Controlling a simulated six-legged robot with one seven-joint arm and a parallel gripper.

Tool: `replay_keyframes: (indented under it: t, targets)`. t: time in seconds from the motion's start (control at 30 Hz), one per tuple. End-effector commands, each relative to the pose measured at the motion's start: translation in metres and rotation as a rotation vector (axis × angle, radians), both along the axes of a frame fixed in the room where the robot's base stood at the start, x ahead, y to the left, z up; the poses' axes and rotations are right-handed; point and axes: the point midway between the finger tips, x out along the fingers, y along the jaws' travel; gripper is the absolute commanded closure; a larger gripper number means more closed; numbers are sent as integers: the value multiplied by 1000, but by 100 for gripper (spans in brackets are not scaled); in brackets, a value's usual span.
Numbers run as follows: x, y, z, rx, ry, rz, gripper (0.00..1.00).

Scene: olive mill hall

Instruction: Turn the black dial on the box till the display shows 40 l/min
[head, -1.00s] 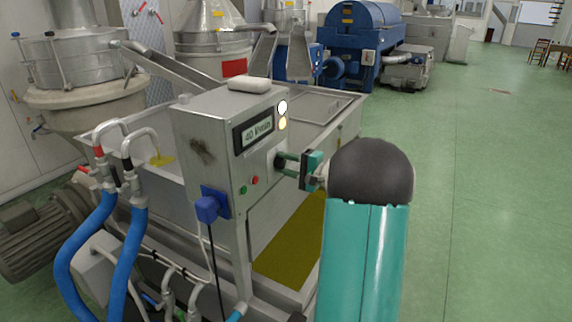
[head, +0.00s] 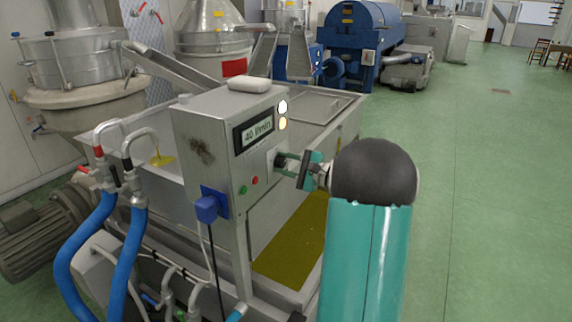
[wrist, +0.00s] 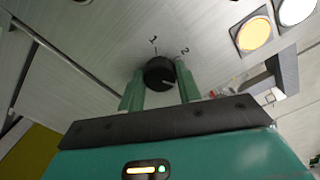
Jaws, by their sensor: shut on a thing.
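The grey metal box (head: 212,150) stands at the edge of the steel trough in the head view. Its display (head: 257,131) reads 40 l/min. The black dial (wrist: 160,74) shows in the wrist view between the two fingers, with the marks 1 and 2 on the panel above it and a pale pointer line toward its lower right. My gripper (wrist: 159,92) is shut on the dial, one finger on each side. In the head view my gripper (head: 282,163) reaches the box's face from the right and hides most of the dial.
A green button (head: 243,189) and a red button (head: 255,180) sit on the panel left of the gripper. Two round lamps, white (head: 283,106) and yellow (head: 282,124), are above it. A blue plug (head: 208,208) is on the box's side. Green floor (head: 490,200) is clear to the right.

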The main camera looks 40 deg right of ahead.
Motion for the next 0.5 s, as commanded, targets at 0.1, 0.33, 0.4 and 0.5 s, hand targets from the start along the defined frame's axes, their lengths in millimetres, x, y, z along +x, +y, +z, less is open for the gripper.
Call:
replay_keyframes:
  t: [0.1,0.33,0.4,0.5]
  targets:
    - [-1,-1,-1,2,2,-2,89]
    - [-1,-1,0,0,0,-1,44]
    - [-1,0,0,0,0,-1,44]
    - [-1,-1,0,0,0,-1,44]
